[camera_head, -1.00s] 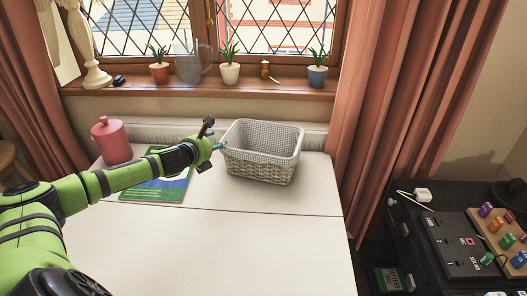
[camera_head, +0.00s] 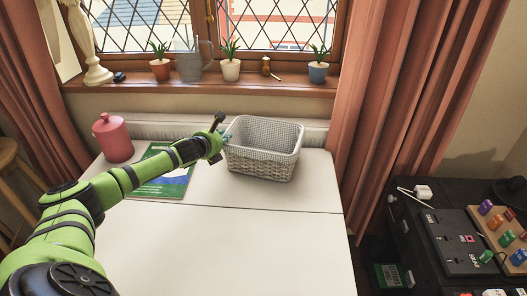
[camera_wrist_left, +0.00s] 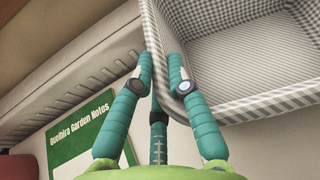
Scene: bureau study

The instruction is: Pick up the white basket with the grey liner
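The white basket (camera_head: 262,165) stands upright on the white table, with a grey checked liner (camera_head: 270,132) inside and over its rim. My left gripper (camera_head: 226,138) is at the basket's left rim. In the left wrist view, two teal fingers of my left gripper (camera_wrist_left: 161,70) curve in closely on either side of the basket's lined wall, one inside and one outside. A third finger shows below, between them. The basket's liner (camera_wrist_left: 255,50) fills the upper right of that view. The basket appears to rest on the table. My right gripper is not in view.
A green booklet (camera_head: 165,185) lies left of the basket, under my left arm. A pink lidded jar (camera_head: 113,140) stands at the table's back left. Potted plants (camera_head: 231,70) and a glass jug (camera_head: 188,62) line the windowsill. The table front (camera_head: 230,250) is clear.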

